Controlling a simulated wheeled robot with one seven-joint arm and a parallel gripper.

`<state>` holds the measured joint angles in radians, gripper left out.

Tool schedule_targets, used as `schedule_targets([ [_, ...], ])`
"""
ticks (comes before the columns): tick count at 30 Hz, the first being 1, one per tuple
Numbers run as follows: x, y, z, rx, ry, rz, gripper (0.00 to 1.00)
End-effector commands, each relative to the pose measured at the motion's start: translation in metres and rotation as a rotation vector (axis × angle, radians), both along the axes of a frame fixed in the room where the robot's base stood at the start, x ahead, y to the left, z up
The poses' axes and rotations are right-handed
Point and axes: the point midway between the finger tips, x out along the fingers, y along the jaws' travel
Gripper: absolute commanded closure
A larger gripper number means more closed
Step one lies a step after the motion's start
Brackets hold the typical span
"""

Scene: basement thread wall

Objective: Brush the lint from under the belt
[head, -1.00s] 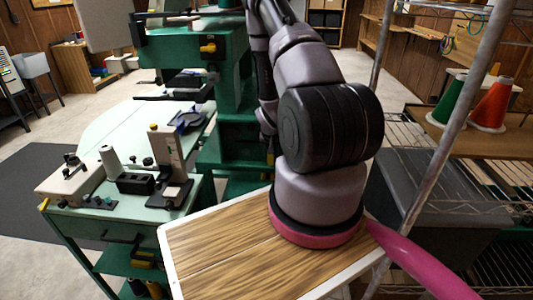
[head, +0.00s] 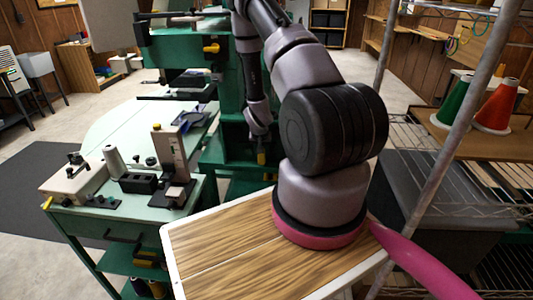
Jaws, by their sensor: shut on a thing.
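My gripper (head: 262,138) is small and far off, at the lower end of my arm beside the green machine (head: 238,80). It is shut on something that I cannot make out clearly. A small yellow part (head: 262,158) shows just below it; I cannot tell whether it is held or belongs to the machine. I cannot make out the belt, the lint or a brush.
A green bench (head: 130,210) with several small devices stands at the left, beside a pale rounded table (head: 110,128). A wire rack with a grey bin (head: 430,190) and green (head: 453,103) and orange (head: 497,106) thread cones stands at the right.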

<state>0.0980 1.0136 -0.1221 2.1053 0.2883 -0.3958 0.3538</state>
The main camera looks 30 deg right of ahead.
Motion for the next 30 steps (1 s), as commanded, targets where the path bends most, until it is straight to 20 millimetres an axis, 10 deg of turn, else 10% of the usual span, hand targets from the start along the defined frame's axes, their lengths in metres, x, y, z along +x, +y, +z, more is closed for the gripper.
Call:
schedule_targets([
  [30, 0.039, 0.048, 0.001, -0.002, -0.007, 0.006, 1.00],
])
